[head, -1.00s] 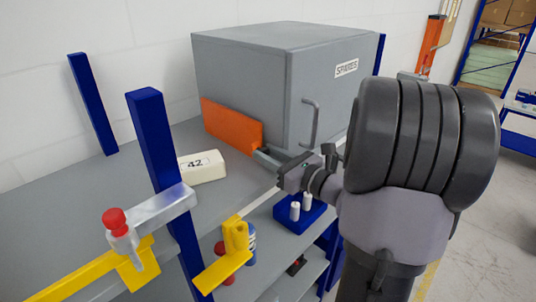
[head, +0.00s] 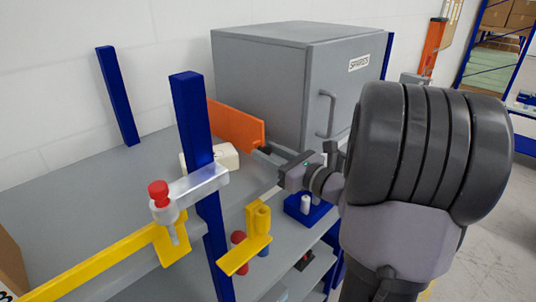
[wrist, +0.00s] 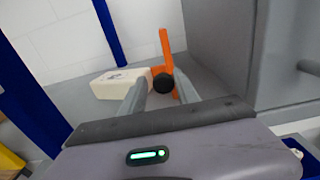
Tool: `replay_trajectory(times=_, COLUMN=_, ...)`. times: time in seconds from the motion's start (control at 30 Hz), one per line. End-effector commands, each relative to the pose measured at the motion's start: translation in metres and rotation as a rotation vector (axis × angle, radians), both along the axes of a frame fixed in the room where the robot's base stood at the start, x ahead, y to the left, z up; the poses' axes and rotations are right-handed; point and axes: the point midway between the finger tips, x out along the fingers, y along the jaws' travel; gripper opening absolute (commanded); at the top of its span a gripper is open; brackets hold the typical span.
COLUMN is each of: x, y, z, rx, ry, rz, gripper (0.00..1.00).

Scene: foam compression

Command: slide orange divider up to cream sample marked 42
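The orange divider (head: 238,127) stands upright on the grey shelf (head: 110,205); the wrist view shows it nearly edge-on (wrist: 166,52). The cream sample (head: 226,156) lies beside it, partly behind a blue post. Its dark mark is faint in the wrist view (wrist: 122,84) and hidden in the head view. The divider is close to the sample's right end in the wrist view; I cannot tell whether they touch. My gripper (head: 266,152) is at the divider's near end, its fingers against both sides of the black knob (wrist: 162,83).
A grey SPARES cabinet (head: 262,75) stands right of the divider. A blue post (head: 192,125) rises at the shelf's front, with a metal bracket (head: 198,184) and a yellow rail (head: 100,268) near it.

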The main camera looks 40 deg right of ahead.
Motion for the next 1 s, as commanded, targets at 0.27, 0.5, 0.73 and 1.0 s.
replay_trajectory(times=0.27, x=0.0, y=0.0, z=0.0, rx=0.0, ry=0.0, rz=0.001, gripper=0.36)
replay_trajectory(times=0.5, x=-0.011, y=-0.002, z=-0.002, rx=-0.002, ry=0.0, rz=-0.002, gripper=0.36)
replay_trajectory(times=0.73, x=-0.071, y=-0.009, z=-0.004, rx=-0.002, ry=0.0, rz=-0.007, gripper=0.36)
replay_trajectory(times=1.0, x=-0.15, y=-0.015, z=-0.004, rx=0.001, ry=0.001, rz=-0.005, gripper=0.36)
